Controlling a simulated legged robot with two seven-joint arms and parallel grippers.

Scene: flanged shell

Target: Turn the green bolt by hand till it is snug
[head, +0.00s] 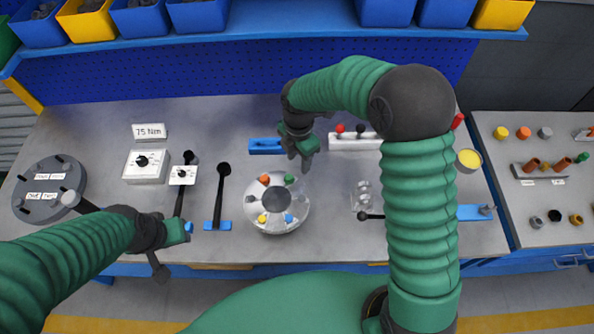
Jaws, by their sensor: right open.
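The silver flanged shell (277,228) stands on the bench with a dark central opening. The green bolt (290,179) is at the far right of its top ring, and its head shows. An orange bolt (265,180), a grey bolt (251,199), a yellow bolt (262,218) and a blue bolt (288,218) share the ring. My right gripper (299,162) points down just beyond the green bolt, open and apparently empty. I cannot tell its height above the bolt. My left gripper (187,229) is low at the left, away from the shell; its jaws are too small to read.
Left are a round dark plate (50,190), a 75 Nm sign (149,131), dial boxes (146,166) and a tool on a blue holder (217,224). Behind the shell are a blue block (265,146) and a white rack (348,142). My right arm hides bench at right.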

